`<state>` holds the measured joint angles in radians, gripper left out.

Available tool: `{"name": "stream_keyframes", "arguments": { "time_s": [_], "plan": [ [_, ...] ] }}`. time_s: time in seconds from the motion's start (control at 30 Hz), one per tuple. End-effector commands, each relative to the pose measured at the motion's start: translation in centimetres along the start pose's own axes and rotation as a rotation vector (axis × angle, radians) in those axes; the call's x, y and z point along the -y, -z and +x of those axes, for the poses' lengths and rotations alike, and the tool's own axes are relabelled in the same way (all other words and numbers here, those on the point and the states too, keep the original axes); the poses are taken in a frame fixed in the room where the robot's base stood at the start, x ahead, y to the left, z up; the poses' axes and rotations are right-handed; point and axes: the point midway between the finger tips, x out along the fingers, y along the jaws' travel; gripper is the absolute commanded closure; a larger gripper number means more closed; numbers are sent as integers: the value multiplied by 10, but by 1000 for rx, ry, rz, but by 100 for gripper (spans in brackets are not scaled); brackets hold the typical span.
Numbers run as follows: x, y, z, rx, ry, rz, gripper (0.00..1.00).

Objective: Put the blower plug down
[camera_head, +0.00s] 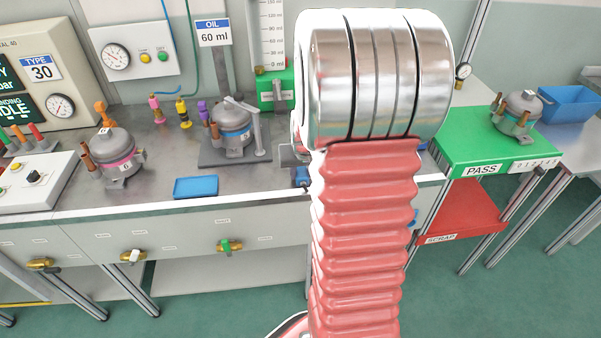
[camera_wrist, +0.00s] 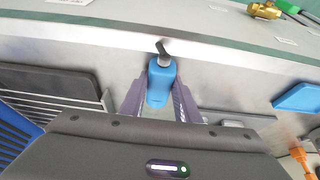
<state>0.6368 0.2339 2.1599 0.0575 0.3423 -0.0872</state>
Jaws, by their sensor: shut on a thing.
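The blower plug (camera_wrist: 160,86) is blue with a grey collar and a dark tip. In the wrist view it sits between the two fingers of my gripper (camera_wrist: 159,100), which is shut on it. The tip points toward the bench's front edge. In the head view a small blue part (camera_head: 300,177) shows beside my arm at the bench's front edge; my arm hides most of the gripper there. I cannot tell whether the plug touches the bench top.
A blue tray (camera_head: 196,187) lies on the bench (camera_head: 150,205) to the left, and also shows in the wrist view (camera_wrist: 299,98). Compressors (camera_head: 114,150) (camera_head: 234,124) stand behind it. A green PASS table (camera_head: 460,145) and red SCRAP shelf (camera_head: 465,210) are at the right.

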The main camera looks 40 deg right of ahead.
Motion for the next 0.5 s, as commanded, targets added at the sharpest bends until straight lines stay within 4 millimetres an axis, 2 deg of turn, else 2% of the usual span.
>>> {"name": "stream_keyframes", "arguments": {
  "time_s": [0.23,0.27,0.5],
  "plan": [
    [0,-1,2,0,0,1,100],
    [0,-1,2,0,0,1,69],
    [-1,-1,1,0,0,1,52]
  ]
}}
